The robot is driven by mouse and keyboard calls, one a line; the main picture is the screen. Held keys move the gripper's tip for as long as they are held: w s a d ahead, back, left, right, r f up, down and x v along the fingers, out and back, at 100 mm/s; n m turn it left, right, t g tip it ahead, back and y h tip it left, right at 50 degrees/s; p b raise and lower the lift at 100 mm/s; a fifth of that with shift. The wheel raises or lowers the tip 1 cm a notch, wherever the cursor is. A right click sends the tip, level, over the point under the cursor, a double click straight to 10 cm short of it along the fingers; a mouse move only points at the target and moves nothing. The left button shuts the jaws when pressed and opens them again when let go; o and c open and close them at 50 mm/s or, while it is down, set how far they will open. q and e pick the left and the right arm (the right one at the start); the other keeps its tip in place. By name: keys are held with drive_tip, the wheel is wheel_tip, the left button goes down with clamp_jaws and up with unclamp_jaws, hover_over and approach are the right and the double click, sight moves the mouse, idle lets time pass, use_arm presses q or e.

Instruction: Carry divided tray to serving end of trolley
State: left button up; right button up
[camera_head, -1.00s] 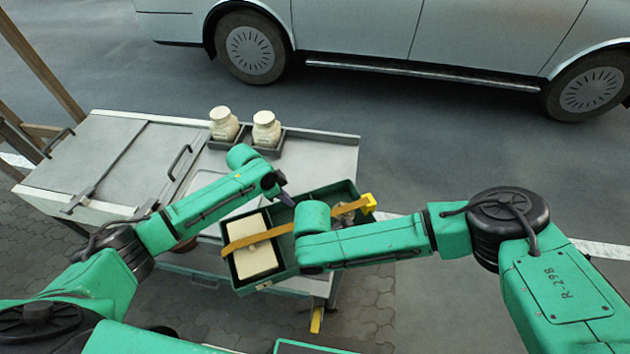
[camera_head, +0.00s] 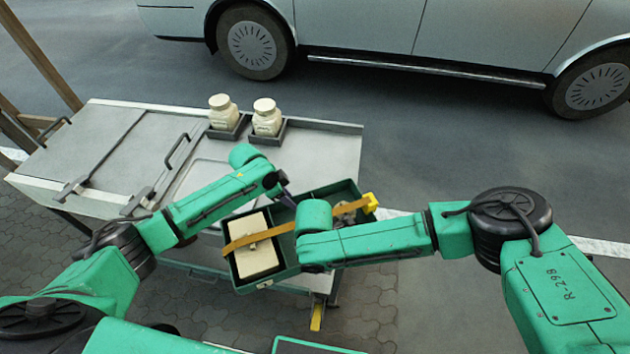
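The divided tray (camera_head: 244,278) is a dark green open box, tilted in the picture. A cream block (camera_head: 256,260) lies in its left compartment, and a mustard strap (camera_head: 345,209) with a yellow end runs across it. The tray shows in front of the near right part of the grey trolley (camera_head: 330,150); whether it touches the trolley is unclear. My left gripper (camera_head: 285,198) is at the tray's far rim, its fingers mostly hidden, so its grip is unclear. My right forearm covers the tray's near right side; my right gripper is hidden behind it.
Two cream jars (camera_head: 223,112) (camera_head: 267,117) stand in dark holders at the trolley's far side. The trolley's left part has lids with handles (camera_head: 177,150). A parked car (camera_head: 400,35) stands beyond. Paving right of the trolley is clear.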

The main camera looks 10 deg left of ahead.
use_arm(q)
drive_tip(key=shift+r, duration=0.1)
use_arm(e)
drive_tip(key=shift+s, duration=0.1)
drive_tip(key=shift+r, duration=0.2)
use_arm(q)
drive_tip(key=v, duration=1.1)
drive_tip(key=shift+a+r, duration=0.15)
drive_tip(key=shift+r, duration=0.2)
use_arm(e)
wheel_tip(320, 180, up, 12)
drive_tip(key=shift+f, duration=0.15)
use_arm(q)
drive_tip(key=shift+s, duration=0.1)
